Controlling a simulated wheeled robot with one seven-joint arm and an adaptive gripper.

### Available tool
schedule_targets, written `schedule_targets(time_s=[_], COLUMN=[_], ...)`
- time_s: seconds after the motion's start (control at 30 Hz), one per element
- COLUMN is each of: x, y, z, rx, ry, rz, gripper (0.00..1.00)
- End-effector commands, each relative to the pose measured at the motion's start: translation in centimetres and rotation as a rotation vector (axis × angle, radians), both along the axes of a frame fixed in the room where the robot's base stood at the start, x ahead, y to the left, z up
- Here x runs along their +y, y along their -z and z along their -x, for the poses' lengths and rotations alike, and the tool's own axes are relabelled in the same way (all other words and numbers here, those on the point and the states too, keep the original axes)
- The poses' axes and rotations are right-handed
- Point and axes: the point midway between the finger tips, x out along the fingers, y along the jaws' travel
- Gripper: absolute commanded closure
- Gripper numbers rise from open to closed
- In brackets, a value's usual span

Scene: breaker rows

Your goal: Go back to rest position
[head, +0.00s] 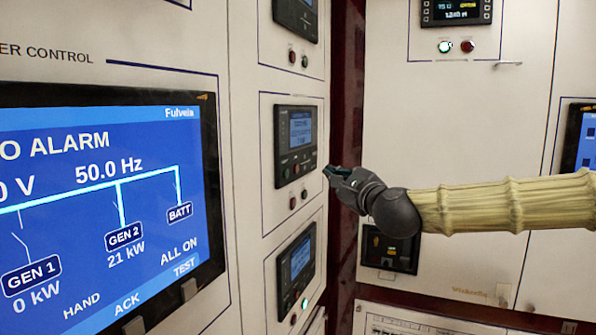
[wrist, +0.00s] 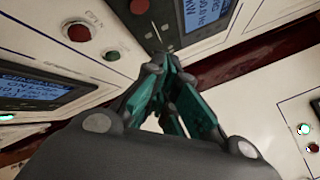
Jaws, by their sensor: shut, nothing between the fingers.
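My gripper (head: 330,171) is at the end of my arm, which reaches in from the right edge of the head view. Its fingers are closed together and empty, pointing left towards the middle display module (head: 295,144) on the white cabinet panel. In the head view the fingertips appear close to the lower right of this module; whether they touch anything is unclear. In the wrist view my gripper (wrist: 160,62) shows green fingers brought together at the tips, just below a dark display unit (wrist: 200,25). A red button (wrist: 78,32) marked OPEN lies to their left.
A large blue screen (head: 100,190) fills the left panel. Other modules sit above and below the middle one, the lower module (head: 297,268) with a lit green lamp. A dark red post (head: 345,110) stands between the cabinets. A black box (head: 390,249) is below my arm.

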Motion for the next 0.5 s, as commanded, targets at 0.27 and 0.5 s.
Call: schedule_targets(time_s=[0.27, 0.5], x=[0.02, 0.26], y=[-0.01, 0.97], z=[-0.01, -0.07], rx=[0.0, 0.006], ry=[0.0, -0.002], rz=[0.0, 0.016], gripper=[1.0, 1.0])
